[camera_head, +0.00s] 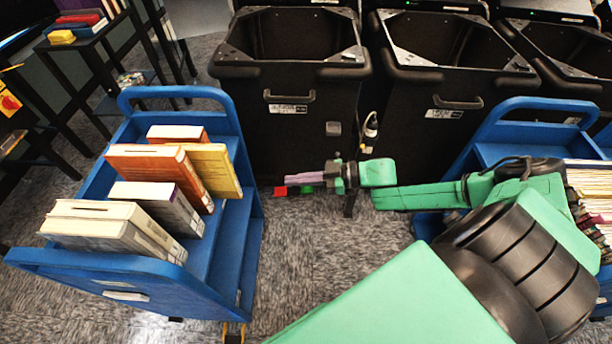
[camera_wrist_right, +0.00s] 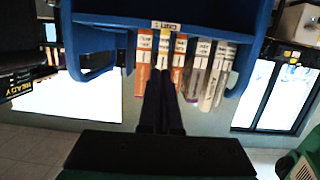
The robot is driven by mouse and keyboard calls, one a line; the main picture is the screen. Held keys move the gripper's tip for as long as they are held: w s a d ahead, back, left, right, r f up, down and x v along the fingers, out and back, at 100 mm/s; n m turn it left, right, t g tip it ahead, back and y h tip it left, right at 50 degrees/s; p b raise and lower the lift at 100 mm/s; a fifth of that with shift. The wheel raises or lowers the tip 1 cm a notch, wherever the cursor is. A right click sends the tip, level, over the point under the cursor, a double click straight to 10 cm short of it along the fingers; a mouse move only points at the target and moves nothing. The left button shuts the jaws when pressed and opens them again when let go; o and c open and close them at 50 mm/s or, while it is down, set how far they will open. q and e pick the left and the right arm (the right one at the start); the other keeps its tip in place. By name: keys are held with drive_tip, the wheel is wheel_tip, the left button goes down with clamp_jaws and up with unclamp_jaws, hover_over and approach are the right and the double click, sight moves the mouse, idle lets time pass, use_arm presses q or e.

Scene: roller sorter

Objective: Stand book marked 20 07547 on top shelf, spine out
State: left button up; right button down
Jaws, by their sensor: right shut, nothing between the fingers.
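A blue cart (camera_head: 232,240) stands at the left in the head view. Several books stand in a row on its top shelf: orange (camera_head: 165,170), yellow (camera_head: 212,168), grey-white (camera_head: 155,205) and cream (camera_head: 110,228). In the right wrist view the row appears upside down, with labelled spines, including a yellow one (camera_wrist_right: 164,48), facing the camera. The labels are too small to read, so I cannot tell which book is 20 07547. My right gripper (camera_head: 290,184) is shut and empty, right of the cart, apart from the books, and pointing toward their spines. My left gripper is out of view.
Black bins (camera_head: 290,120) stand behind my right gripper. Another blue cart (camera_head: 500,150) with many books (camera_head: 590,185) is at the right, partly hidden by my arm. Carpet (camera_head: 300,260) lies open between the carts. A dark rack with books (camera_head: 75,28) stands at the upper left.

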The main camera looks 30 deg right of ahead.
drive_tip(key=s, duration=0.1)
drive_tip(key=b, duration=0.4)
approach(237, 179)
drive_tip(key=w+a+f, duration=0.2)
drive_tip(key=a, duration=0.1)
drive_tip(key=shift+a+f, duration=0.1)
drive_tip(key=shift+a, duration=0.1)
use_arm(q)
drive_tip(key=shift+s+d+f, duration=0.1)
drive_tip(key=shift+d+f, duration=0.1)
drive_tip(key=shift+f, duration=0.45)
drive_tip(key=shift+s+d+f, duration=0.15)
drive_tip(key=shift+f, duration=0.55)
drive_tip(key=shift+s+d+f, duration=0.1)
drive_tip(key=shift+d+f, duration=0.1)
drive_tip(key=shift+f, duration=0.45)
use_arm(e)
drive_tip(key=shift+w+a, duration=0.3)
drive_tip(key=shift+a, duration=0.05)
drive_tip(key=shift+w+a, duration=0.15)
